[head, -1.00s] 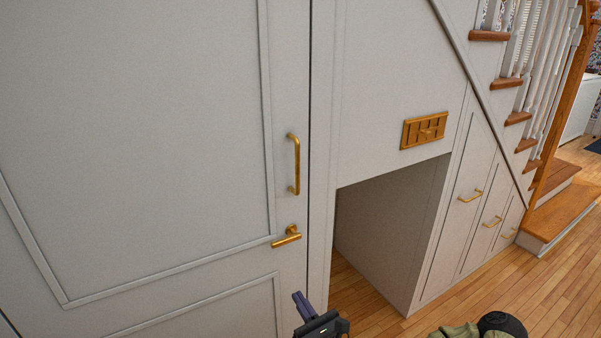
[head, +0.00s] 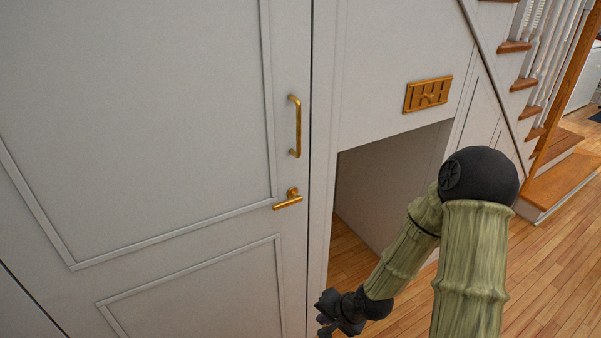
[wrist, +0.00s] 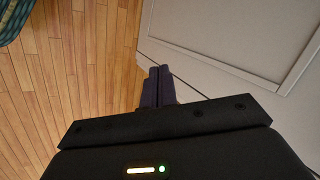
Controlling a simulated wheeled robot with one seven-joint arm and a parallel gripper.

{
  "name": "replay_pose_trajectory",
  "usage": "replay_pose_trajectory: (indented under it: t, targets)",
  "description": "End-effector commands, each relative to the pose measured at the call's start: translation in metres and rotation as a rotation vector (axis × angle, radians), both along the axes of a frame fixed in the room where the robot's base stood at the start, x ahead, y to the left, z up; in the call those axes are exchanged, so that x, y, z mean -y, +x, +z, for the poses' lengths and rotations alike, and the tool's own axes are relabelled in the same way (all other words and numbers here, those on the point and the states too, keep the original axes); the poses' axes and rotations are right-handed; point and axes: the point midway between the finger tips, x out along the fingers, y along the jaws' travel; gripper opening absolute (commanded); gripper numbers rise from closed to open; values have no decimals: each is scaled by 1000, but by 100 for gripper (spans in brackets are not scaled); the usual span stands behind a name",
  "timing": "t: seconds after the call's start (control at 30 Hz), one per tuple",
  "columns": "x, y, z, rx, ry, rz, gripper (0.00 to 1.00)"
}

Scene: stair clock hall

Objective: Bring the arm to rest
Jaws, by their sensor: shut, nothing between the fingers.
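My gripper (wrist: 158,86) is shut and empty in the wrist view, its two dark fingers pressed together. It points toward the foot of the pale panelled door, over the wooden floor. In the head view my gripper (head: 330,312) is low in the middle, partly cut off by the bottom edge, and its fingertips are hard to make out. My arm (head: 470,250) is bent at a black joint, in front of the opening under the stairs.
A grey panelled door (head: 150,120) with a brass pull handle (head: 296,128) and a brass lever (head: 288,200) fills the left. A brass plate (head: 427,94) sits above the opening (head: 385,190). Wooden floor (head: 545,270) lies clear at right. A teal patterned object (wrist: 14,20) shows in the wrist view.

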Motion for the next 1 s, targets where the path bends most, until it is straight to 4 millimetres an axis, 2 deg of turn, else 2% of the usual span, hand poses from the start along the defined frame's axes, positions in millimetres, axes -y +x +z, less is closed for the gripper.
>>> replay_pose_trajectory:
  t: [0.2, 0.43, 0.7, 0.93, 1.0]
  targets:
    - [43, -8, 38, 29, -274, 164, 0]
    - [75, -27, 89, 29, -467, 305, 0]
    - [89, -52, 134, 23, -549, 417, 0]
    - [92, -73, 161, 29, -560, 487, 0]
    - [92, -72, 176, 22, -559, 486, 0]
